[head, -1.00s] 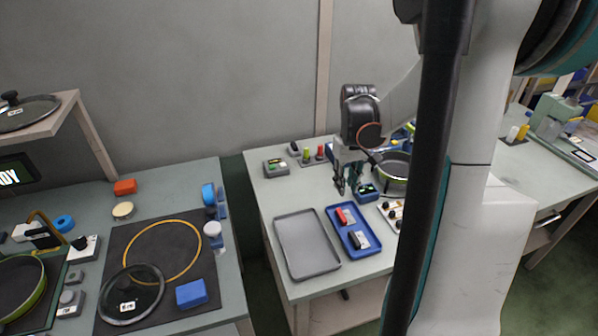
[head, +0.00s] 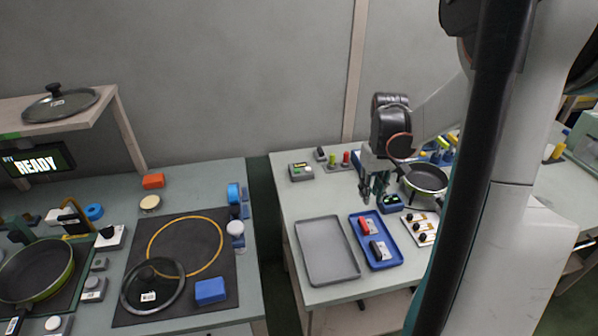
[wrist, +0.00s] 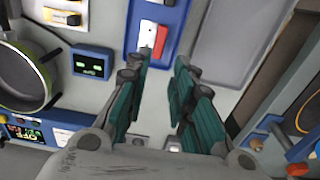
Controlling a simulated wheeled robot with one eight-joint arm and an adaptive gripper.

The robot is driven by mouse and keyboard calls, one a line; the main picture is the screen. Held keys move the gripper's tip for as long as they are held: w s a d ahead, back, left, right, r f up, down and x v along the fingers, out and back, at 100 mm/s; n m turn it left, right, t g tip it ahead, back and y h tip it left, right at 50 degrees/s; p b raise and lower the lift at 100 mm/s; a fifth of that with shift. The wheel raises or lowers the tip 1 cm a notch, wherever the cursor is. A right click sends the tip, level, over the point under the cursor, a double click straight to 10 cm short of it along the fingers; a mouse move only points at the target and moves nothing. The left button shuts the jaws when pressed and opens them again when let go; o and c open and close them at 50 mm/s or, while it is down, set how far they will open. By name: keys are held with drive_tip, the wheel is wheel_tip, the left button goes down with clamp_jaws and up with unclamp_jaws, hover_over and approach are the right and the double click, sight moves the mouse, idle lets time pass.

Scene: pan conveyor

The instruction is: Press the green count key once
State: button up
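A small grey box (head: 301,172) with tiny green and red spots on top stands at the back left of the right-hand table. One green spot may be the green count key, but it is too small to be sure. My gripper (head: 374,196) hangs over that table, to the right of and nearer than the grey box, behind the blue tray. In the wrist view my gripper (wrist: 160,68) has its fingers apart with nothing between them. No green key shows clearly in the wrist view.
A grey tray (head: 327,250) and a blue tray (head: 397,240) with red and black items lie in front of my gripper. A pan (head: 425,182) and a small display box (head: 391,203) stand near it. The left table holds pans, a lid and a READY screen (head: 38,164).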

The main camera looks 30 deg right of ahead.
idle(0.3)
clamp_jaws()
